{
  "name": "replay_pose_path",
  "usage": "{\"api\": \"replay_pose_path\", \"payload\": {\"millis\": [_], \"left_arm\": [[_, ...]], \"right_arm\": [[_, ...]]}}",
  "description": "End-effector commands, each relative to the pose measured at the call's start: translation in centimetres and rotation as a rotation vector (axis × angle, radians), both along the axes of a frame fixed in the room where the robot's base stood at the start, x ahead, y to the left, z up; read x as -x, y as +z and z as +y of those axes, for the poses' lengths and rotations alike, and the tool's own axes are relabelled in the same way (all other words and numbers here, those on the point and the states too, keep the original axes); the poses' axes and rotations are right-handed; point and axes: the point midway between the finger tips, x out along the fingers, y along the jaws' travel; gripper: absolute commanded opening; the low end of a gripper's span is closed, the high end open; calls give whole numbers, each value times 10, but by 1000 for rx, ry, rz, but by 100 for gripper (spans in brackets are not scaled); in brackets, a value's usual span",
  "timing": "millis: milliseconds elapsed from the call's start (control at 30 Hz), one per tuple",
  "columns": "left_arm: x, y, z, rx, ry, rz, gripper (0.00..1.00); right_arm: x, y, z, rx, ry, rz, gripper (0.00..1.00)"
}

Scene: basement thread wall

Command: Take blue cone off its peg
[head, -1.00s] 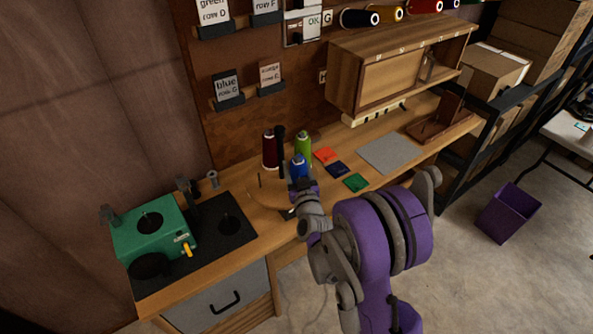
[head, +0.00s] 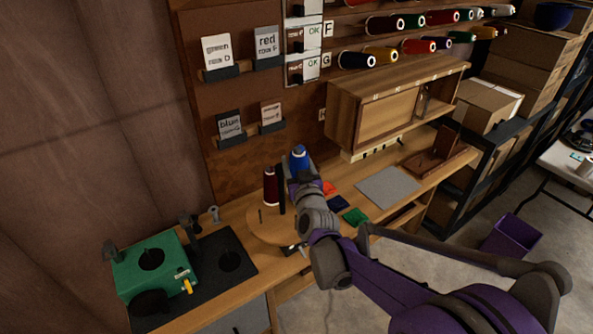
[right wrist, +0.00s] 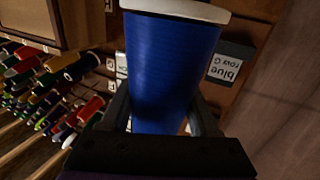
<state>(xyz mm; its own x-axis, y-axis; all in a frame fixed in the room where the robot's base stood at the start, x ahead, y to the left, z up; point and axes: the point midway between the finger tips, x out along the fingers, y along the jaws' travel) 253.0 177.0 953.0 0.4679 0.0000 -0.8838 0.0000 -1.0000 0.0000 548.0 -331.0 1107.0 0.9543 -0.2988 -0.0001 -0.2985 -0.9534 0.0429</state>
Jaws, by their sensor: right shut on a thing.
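The blue cone (head: 299,158) is held up by my right gripper (head: 301,178), above the height of the dark red cone (head: 270,187). In the right wrist view the blue cone (right wrist: 168,65) fills the space between the two fingers of my right gripper (right wrist: 163,118), with a pale rim at the top of the picture. The round wooden stand (head: 262,228) sits on the bench below and has a bare thin peg (head: 261,215) on its left side. My gripper and arm hide part of the stand. My left gripper is not in view.
A dark post (head: 281,196) stands beside the red cone. A green machine (head: 155,265) is at the bench's left end. Coloured swatches (head: 338,203) and a grey mat (head: 388,187) lie to the right. A wooden cabinet (head: 350,112) and thread rows are behind.

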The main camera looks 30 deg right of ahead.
Motion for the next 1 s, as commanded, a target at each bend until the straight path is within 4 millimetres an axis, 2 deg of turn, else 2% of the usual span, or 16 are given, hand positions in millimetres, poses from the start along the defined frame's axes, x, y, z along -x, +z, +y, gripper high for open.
{"api": "replay_pose_path", "payload": {"millis": [467,867,1000], "left_arm": [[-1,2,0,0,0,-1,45],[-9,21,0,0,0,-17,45],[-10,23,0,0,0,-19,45]], "right_arm": [[0,6,0,0,-1,-1,0],[0,42,0,0,-1,-3,0],[0,45,0,0,-1,-1,0]]}}
